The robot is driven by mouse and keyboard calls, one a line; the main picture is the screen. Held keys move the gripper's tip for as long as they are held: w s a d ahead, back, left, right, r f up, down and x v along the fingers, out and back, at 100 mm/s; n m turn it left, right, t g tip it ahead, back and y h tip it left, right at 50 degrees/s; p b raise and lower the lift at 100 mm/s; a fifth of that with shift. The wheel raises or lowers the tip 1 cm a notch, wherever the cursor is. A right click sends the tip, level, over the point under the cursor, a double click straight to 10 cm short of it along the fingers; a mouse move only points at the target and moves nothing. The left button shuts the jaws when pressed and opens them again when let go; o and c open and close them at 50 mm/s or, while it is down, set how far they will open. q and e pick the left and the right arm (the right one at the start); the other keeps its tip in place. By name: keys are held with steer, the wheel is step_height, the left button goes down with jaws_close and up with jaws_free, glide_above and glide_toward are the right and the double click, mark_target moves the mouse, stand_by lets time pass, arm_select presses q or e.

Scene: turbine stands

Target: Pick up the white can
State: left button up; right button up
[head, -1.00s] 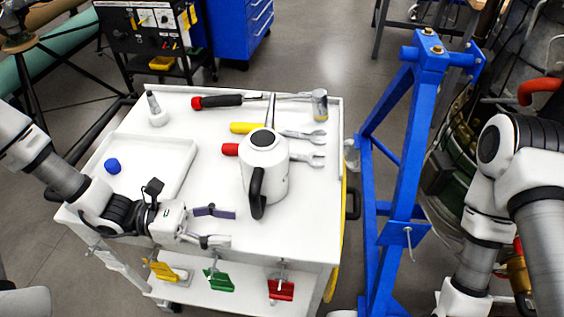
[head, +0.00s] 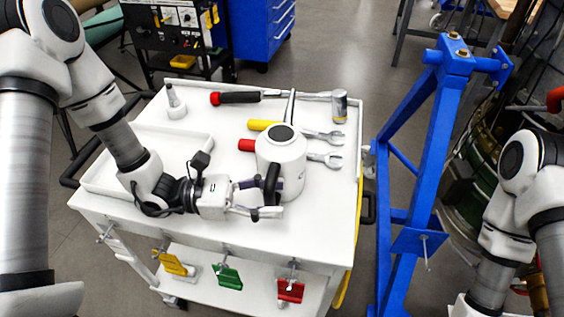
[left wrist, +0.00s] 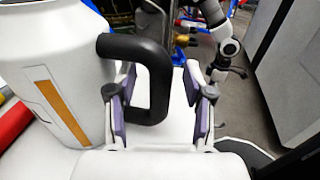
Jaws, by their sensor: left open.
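The white can (head: 284,158), with a dark round top and a black handle (head: 272,184), stands upright on the white cart top. My left gripper (head: 262,199) is open at the can's handle side. In the left wrist view the can (left wrist: 52,75) fills the left, with an orange patch on its side. There the black handle (left wrist: 158,80) lies between the two open purple-padded fingers (left wrist: 163,112).
A small white bottle (head: 175,103) stands at back left, near a shallow tray (head: 190,140). A blue stand (head: 425,150) is close to the cart's right.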

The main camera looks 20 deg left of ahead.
arm_select(q)
steer(key=shift+s+a, duration=0.1)
steer(key=shift+a, duration=0.05)
jaws_close()
steer(key=shift+r, duration=0.15)
